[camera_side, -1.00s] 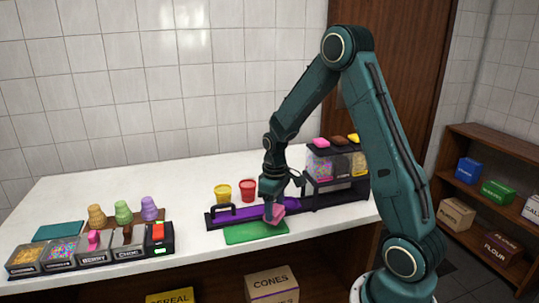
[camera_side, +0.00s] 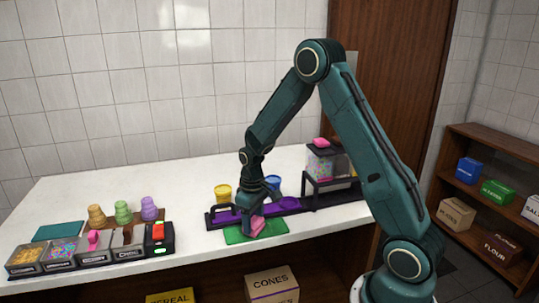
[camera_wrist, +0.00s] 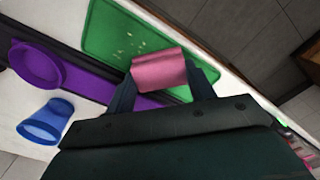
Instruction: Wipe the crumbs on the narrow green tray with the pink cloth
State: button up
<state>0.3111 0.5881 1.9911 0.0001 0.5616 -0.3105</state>
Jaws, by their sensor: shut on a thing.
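The narrow green tray (camera_side: 237,239) lies at the front edge of the counter; it also shows in the wrist view (camera_wrist: 108,30). Several pale crumbs (camera_wrist: 134,45) are on it in the wrist view, just beyond the cloth. My gripper (camera_side: 250,217) is shut on the pink cloth (camera_side: 260,228) over the right part of the tray. In the wrist view the cloth (camera_wrist: 160,69) is held between the two fingers and hides part of the tray. I cannot tell whether the cloth touches the tray surface.
A dark rack with a purple strip (camera_side: 290,204) runs behind the tray. A yellow cup (camera_side: 223,194) and a blue cup (camera_side: 273,183) stand behind it. A topping dispenser (camera_side: 323,162) is to the right. Topping bins (camera_side: 95,254) and cones (camera_side: 122,212) are left.

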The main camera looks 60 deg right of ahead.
jog(key=shift+w+a, duration=1.7)
jog(key=shift+s+d+r, duration=0.1)
jog(key=shift+s+d, duration=3.9)
notch_tip(320, 180, up, 8)
jog(key=shift+f, duration=0.25)
